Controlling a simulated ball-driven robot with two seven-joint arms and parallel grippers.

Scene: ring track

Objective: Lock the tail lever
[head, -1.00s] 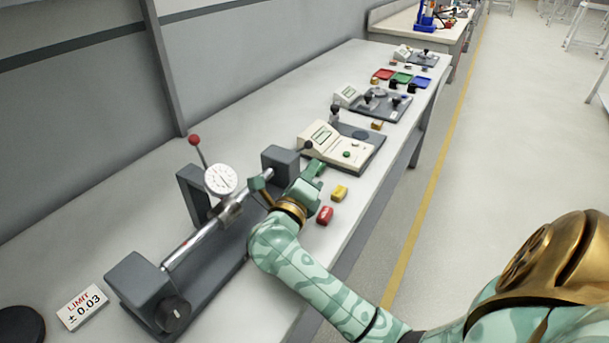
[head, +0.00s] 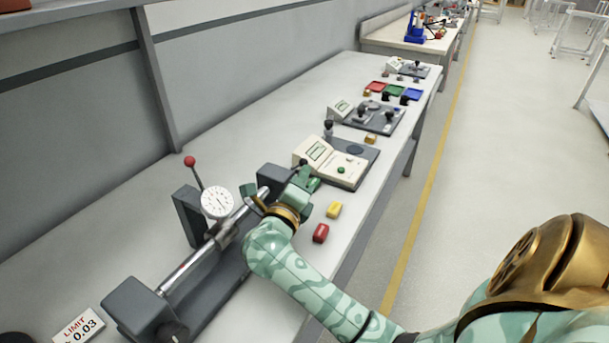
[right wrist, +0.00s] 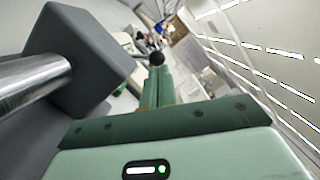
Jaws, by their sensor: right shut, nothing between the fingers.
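The tail block (head: 272,177) is a dark grey block at the far end of the bench-centre fixture; a shiny bar (head: 200,258) runs into it. The tail lever shows as a black ball knob (head: 304,163) just beyond this block. In the right wrist view the knob (right wrist: 156,58) appears at the tips of my fingers, and the block (right wrist: 92,55) is at left. My right gripper (head: 305,178) is shut and empty, beside the block with its fingers toward the knob. I cannot tell whether they touch it. The lever's shaft is hidden. My left gripper is out of view.
A dial gauge (head: 217,202) and a red-knobbed lever (head: 190,161) stand over the bar. A cream instrument box (head: 328,160) lies just beyond the gripper. A yellow block (head: 334,209) and a red block (head: 320,233) lie to the right, near the table edge.

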